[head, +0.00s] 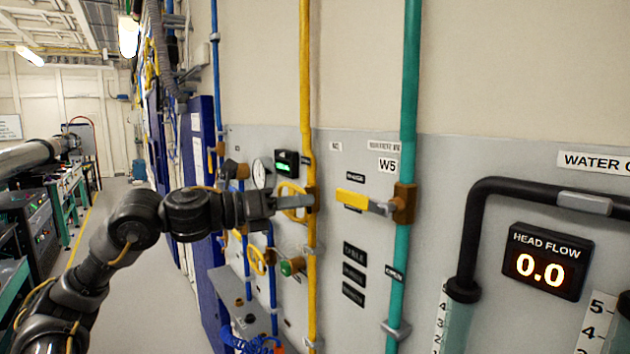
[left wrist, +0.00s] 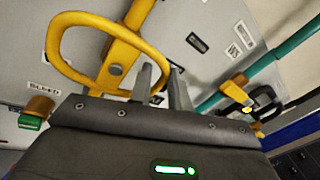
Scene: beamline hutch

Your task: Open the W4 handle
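No label reading W4 is legible. A yellow oval loop handle (head: 291,201) sits on the yellow vertical pipe (head: 309,100); in the left wrist view a loop handle (left wrist: 62,62) fills the upper left. My left gripper (head: 290,203) is in front of the handle in the head view and hides part of it. My right gripper is not in view.
A yellow lever (head: 352,199) on the green pipe (head: 408,100) stands to the right, under a W5 label (head: 388,165). A display (head: 546,263) reads HEAD FLOW 0.0. Another yellow loop (head: 257,260) sits lower. The aisle floor (head: 130,270) at left is clear.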

